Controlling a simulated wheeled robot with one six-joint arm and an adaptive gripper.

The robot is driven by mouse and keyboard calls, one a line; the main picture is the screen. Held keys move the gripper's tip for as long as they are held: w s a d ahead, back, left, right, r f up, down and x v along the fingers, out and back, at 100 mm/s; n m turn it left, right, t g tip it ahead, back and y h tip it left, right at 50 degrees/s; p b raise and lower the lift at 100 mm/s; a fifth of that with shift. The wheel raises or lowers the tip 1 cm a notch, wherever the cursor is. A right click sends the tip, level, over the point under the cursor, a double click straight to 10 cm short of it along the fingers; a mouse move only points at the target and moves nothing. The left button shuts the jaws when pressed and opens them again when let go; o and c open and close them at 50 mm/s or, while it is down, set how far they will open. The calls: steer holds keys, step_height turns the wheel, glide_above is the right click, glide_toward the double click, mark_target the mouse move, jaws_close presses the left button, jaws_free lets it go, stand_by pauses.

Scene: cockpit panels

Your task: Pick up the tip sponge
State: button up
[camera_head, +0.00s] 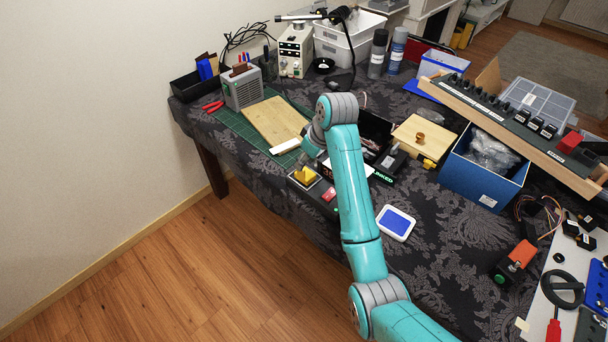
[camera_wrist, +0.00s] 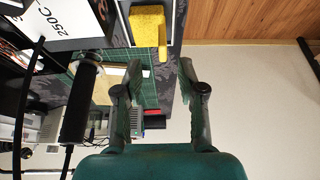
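The tip sponge (camera_head: 304,175) is a small yellow piece in a small dark tray (camera_head: 292,181) near the front edge of the table. In the wrist view the yellow sponge (camera_wrist: 148,28) is at the top centre, beyond my fingertips and slightly left of the middle of the gap. My gripper (camera_wrist: 160,68) is open, with nothing between its fingers. In the camera_head view my arm's end is just behind the sponge, and the fingers are mostly hidden.
A wooden board (camera_head: 274,121) lies on a green cutting mat (camera_head: 240,124) behind. In the wrist view a black rod (camera_wrist: 79,105) and a white sign marked 250C (camera_wrist: 62,18) are on the left. A blue-topped white box (camera_head: 396,222) lies to the right. Open floor (camera_head: 180,270) lies in front.

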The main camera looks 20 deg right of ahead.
steer(key=shift+x, duration=3)
steer(key=shift+s+a, duration=0.1)
steer(key=shift+s, duration=0.05)
jaws_close()
